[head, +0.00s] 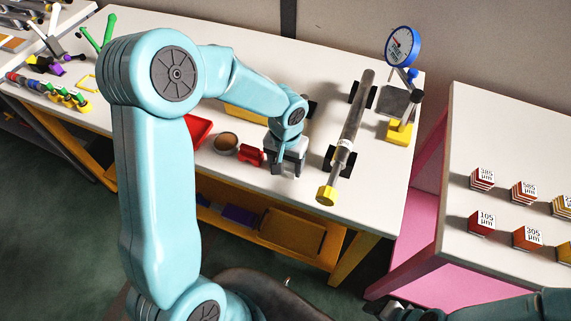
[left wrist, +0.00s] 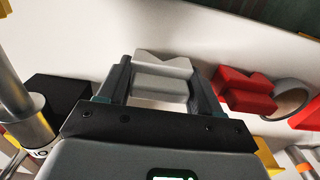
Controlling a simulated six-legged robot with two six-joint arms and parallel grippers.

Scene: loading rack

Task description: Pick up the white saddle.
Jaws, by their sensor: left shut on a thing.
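The white saddle (left wrist: 162,66) is a pale block with a V-notched top. In the left wrist view it sits between the two dark fingers of my left gripper (left wrist: 162,88), which is shut on it. In the head view my left gripper (head: 288,166) points down at the front part of the white table, and it hides most of the saddle. Whether the saddle touches the table is hard to tell. My right arm shows at the bottom right of the head view, with a dark end part (head: 400,309); its jaw state is unclear.
A metal tube (head: 354,118) with a yellow end lies on black supports to the right. A blue dial gauge (head: 402,45) stands behind it.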

